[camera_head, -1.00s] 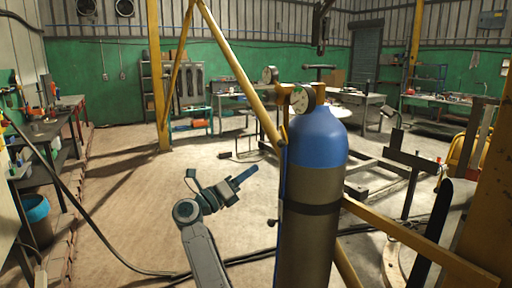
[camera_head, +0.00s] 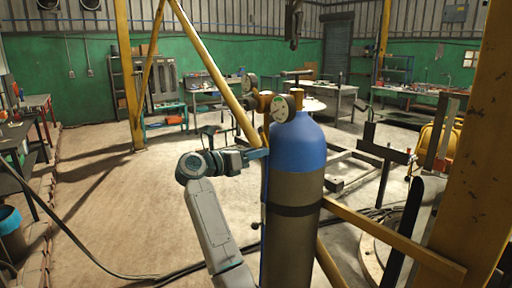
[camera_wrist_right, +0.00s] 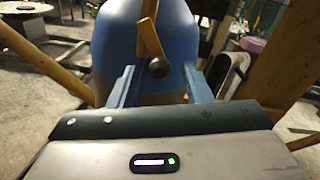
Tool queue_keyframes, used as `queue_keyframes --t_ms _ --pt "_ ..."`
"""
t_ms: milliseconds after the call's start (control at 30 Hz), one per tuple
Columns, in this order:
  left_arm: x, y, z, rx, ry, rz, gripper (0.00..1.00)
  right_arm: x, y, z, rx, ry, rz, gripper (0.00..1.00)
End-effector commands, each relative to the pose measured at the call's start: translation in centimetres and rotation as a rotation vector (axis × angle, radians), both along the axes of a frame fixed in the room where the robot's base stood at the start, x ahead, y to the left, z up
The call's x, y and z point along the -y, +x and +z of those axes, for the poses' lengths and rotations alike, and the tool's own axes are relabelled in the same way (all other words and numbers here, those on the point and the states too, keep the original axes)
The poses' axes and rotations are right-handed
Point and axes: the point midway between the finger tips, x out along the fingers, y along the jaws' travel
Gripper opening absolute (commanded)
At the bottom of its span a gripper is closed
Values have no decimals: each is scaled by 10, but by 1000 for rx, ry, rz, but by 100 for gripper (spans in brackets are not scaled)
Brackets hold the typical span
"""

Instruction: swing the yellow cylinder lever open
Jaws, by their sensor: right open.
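The gas cylinder (camera_head: 293,220) stands upright, with a blue shoulder and a grey-brown body with a dark band. A brass valve with a round gauge (camera_head: 280,108) sits on its top. In the right wrist view the yellow lever (camera_wrist_right: 148,36) hangs in front of the blue shoulder, with a dark round knob (camera_wrist_right: 158,68) at its lower end. My right gripper (camera_head: 262,153) is at the cylinder's left side. In the wrist view its blue fingers (camera_wrist_right: 161,87) are apart, with the knob between and just beyond them. Contact cannot be told. My left gripper is out of view.
A yellow diagonal pole (camera_head: 208,68) passes behind my right gripper. A yellow beam (camera_head: 385,237) runs right of the cylinder to a thick yellow post (camera_head: 470,130). A dark metal frame (camera_head: 350,165) stands behind. The floor at left is mostly clear, with a cable.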

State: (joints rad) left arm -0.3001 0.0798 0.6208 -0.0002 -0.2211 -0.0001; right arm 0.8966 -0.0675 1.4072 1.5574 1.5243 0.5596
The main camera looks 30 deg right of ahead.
Motion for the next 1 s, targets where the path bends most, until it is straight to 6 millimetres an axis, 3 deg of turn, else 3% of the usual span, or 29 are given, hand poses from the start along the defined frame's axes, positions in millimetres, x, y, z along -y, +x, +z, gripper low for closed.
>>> queue_keyframes --t_ms 400,633,833,1000 --pt "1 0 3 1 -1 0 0 9 1 0 0 -1 0 43" --pt "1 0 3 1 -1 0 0 9 1 0 0 -1 0 0" --pt "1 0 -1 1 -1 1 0 9 1 -2 9 0 0 0" --pt "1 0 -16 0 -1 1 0 8 3 -5 49 3 0 0"
